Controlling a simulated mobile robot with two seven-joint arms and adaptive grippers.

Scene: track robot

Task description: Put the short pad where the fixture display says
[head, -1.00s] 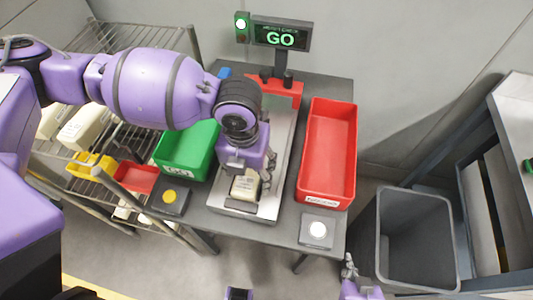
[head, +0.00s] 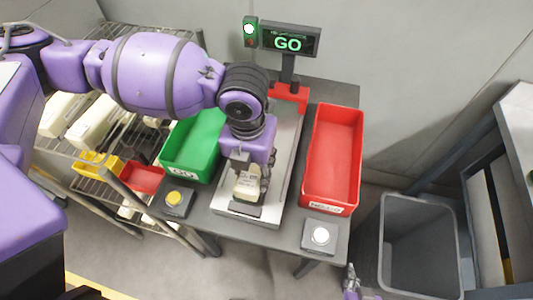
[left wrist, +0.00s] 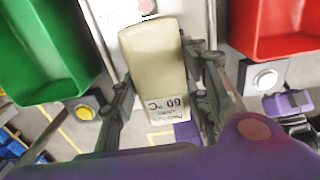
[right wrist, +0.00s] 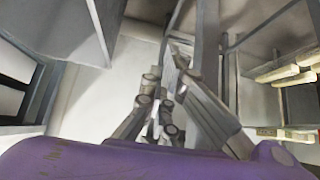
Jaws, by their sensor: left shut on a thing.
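The short pad (head: 247,187) is a cream block with a dark-printed label, where "60 °C" shows in the left wrist view (left wrist: 155,70). My left gripper (head: 251,178) is shut on it, with a finger along each side, and holds it over the front of the fixture (head: 284,178). The fixture display (head: 288,42) reads GO in green, and the lamp beside it (head: 250,29) is lit green. A green bin (head: 181,171) labelled GO stands left of the fixture. A red bin (head: 318,202) stands right of it; its label is too small to read. My right gripper (head: 350,277) is low at the bottom edge, away from the table.
A yellow button (head: 174,198) sits at the table's front left and a white button (head: 320,235) at its front right. A grey open bin (head: 402,260) stands on the floor at right. A wire rack (head: 75,150) with cream blocks and small bins stands at left.

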